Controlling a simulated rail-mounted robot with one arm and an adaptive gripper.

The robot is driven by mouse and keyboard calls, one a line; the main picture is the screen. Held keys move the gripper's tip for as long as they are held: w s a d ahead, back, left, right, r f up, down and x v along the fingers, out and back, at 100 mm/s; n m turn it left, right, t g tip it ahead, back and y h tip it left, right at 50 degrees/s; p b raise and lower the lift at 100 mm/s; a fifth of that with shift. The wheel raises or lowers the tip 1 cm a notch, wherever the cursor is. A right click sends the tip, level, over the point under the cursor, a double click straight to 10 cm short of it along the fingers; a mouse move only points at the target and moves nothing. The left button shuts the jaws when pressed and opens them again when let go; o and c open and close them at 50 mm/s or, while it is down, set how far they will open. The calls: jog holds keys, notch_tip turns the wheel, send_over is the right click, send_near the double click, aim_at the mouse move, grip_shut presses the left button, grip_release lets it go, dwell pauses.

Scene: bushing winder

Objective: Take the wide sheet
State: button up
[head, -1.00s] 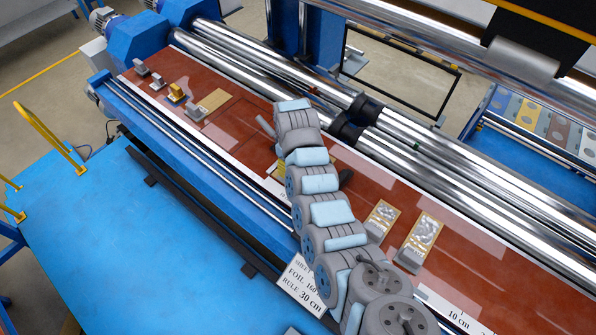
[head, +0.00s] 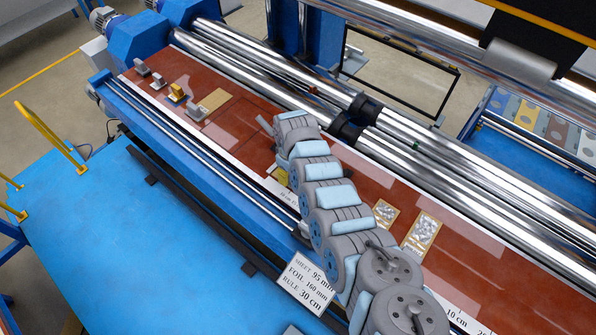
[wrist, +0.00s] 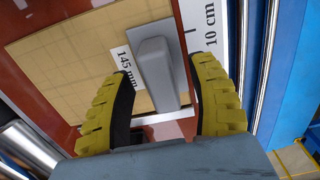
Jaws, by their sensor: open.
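In the wrist view my gripper (wrist: 164,70) is open, with one yellow-and-black finger on each side of a grey block (wrist: 155,75). The block lies at the edge of a tan sheet (wrist: 70,60) with faint grid lines. A white label by the block reads 145 mm. I see no clear contact between fingers and block. In the head view a plain tan sheet (head: 215,100) lies on the red table; I cannot tell whether it is the same one. My arm hides the gripper's fingertips in the head view.
The red table (head: 245,135) also bears two smaller patterned sheets (head: 422,232) and several small blocks at its far left end. A white ruler (wrist: 215,20) runs beside the block. Steel rollers (head: 280,85) border the table. A sign (head: 307,283) hangs at its front.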

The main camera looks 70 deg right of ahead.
grip_shut()
dwell(0.4)
jog(key=shift+r, duration=0.1)
